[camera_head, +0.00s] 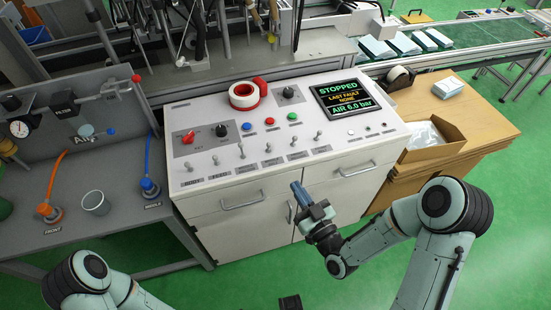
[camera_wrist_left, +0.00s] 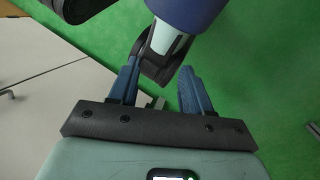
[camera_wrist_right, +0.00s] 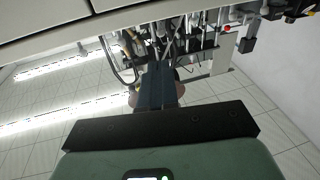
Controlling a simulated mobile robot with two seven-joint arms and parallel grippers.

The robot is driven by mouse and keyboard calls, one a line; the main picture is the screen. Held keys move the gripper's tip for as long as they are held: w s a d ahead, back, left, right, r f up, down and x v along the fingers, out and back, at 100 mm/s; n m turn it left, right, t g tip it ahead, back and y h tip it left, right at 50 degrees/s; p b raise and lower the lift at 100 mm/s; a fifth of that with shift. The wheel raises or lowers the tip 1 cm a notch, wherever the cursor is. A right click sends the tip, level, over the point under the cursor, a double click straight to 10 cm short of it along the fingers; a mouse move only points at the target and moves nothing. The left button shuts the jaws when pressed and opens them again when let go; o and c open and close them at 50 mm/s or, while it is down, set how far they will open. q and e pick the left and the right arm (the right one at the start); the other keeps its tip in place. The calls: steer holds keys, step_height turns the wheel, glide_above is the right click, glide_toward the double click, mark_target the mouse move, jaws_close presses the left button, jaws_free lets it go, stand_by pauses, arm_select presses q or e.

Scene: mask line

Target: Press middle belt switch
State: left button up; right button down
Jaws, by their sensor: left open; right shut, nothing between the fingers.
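A white control console (camera_head: 345,160) stands in the centre of the head view. A row of small toggle switches runs along its front part, including one near the middle (camera_head: 268,149); the labels under them are too small to read. My right gripper (camera_head: 297,190) is in front of the console's front edge, apart from the switches, with its fingers together. Its closed fingers also show in the right wrist view (camera_wrist_right: 157,85), with nothing between them. My left gripper (camera_wrist_left: 158,88) is open and empty over green floor in the left wrist view.
A tape roll (camera_head: 245,95) lies on the console behind the switches. A red knob (camera_head: 188,138), coloured buttons and a display (camera_head: 343,99) reading STOPPED share the panel. A cup (camera_head: 96,203) stands on the left bench; an open carton (camera_head: 432,138) sits at right.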

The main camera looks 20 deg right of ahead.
mark_target(276, 163)
arm_select(q)
steer(key=w+a+f+t+y+b, duration=0.1)
steer(key=w+a+f+t+b, duration=0.2)
steer(key=w+f+b, duration=0.5)
steer(key=w+a+f, duration=0.1)
steer(key=w, duration=0.1)
steer(key=shift+w+a+f+n+y, duration=0.2)
steer(key=shift+w+a+n+y, duration=0.1)
steer(key=shift+w+a+n, duration=0.1)
arm_select(e)
steer(key=x, duration=1.2)
steer(key=shift+w+a, duration=0.2)
steer(key=shift+w, duration=0.1)
